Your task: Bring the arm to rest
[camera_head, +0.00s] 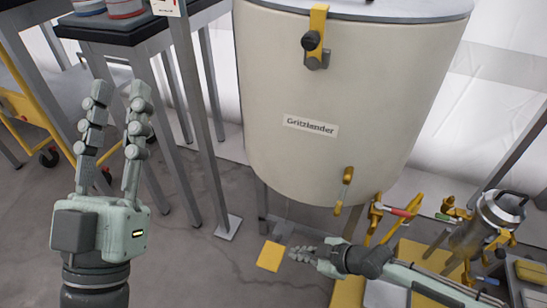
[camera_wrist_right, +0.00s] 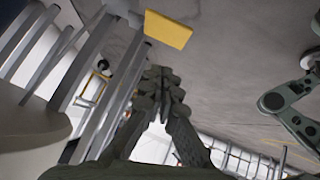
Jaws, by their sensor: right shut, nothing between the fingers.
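My left gripper (camera_head: 121,96) is in the left of the head view, pointing up the picture. Its two grey-green fingers stand apart with an empty gap between them. My right gripper (camera_head: 300,254) is low in the middle of the head view, pointing left, below the large cream tank. In the right wrist view my right gripper (camera_wrist_right: 162,76) shows its two dark fingers together at the tips, with nothing held. Part of my other arm shows at the right of that view.
A cream tank (camera_head: 315,95) labelled "Gritzlander" stands on legs at the centre. A dark-topped table (camera_head: 125,30) stands at upper left. Yellow valves (camera_head: 375,215) and a metal canister (camera_head: 490,225) crowd the lower right. Bare grey floor (camera_head: 190,270) lies between my grippers.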

